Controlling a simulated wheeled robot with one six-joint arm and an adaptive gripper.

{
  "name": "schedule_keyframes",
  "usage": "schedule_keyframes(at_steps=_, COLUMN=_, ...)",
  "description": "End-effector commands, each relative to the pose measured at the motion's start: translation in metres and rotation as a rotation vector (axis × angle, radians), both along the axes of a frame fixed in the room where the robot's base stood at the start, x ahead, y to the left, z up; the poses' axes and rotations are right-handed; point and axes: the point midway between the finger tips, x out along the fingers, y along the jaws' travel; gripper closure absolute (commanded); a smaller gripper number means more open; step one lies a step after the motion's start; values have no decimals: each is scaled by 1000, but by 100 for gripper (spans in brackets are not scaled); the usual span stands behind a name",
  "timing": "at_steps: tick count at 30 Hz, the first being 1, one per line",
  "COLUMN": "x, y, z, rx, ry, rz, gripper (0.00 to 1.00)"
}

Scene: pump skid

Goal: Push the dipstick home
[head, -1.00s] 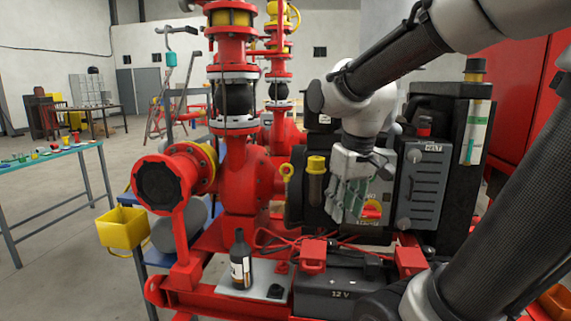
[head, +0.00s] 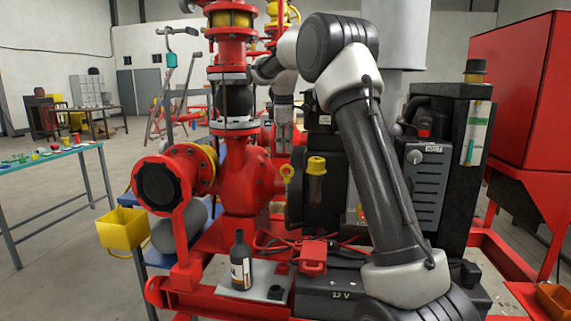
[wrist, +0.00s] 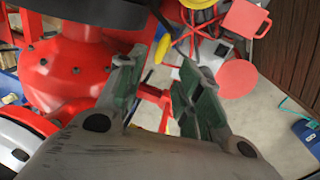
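In the wrist view a narrow yellow shape, which looks like the handle edge-on (wrist: 162,48), lies just beyond the gap between my fingertips. My gripper (head: 284,143) points down above the handle in the head view, apart from it. In the wrist view my gripper (wrist: 163,72) has its green-padded fingers spread, with nothing held between them.
The red pump casing (head: 245,185) and flanged pipe (head: 165,187) stand close on the left. A dark bottle (head: 240,262) and the 12 V battery (head: 335,285) sit in front. My forearm covers part of the engine. Open floor lies at far left.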

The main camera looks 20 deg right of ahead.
Motion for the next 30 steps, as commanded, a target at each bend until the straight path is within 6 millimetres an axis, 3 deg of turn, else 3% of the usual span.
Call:
schedule_keyframes(at_steps=13, x=10, y=-6, z=-65, rx=0, ry=3, rz=4, gripper=65)
schedule_keyframes(at_steps=24, x=12, y=-7, z=-73, rx=0, ry=-1, rz=3, gripper=65)
schedule_keyframes(at_steps=26, x=12, y=-7, z=-73, rx=0, ry=-1, rz=3, gripper=72)
schedule_keyframes(at_steps=30, x=12, y=-7, z=-73, rx=0, ry=-1, rz=3, gripper=98)
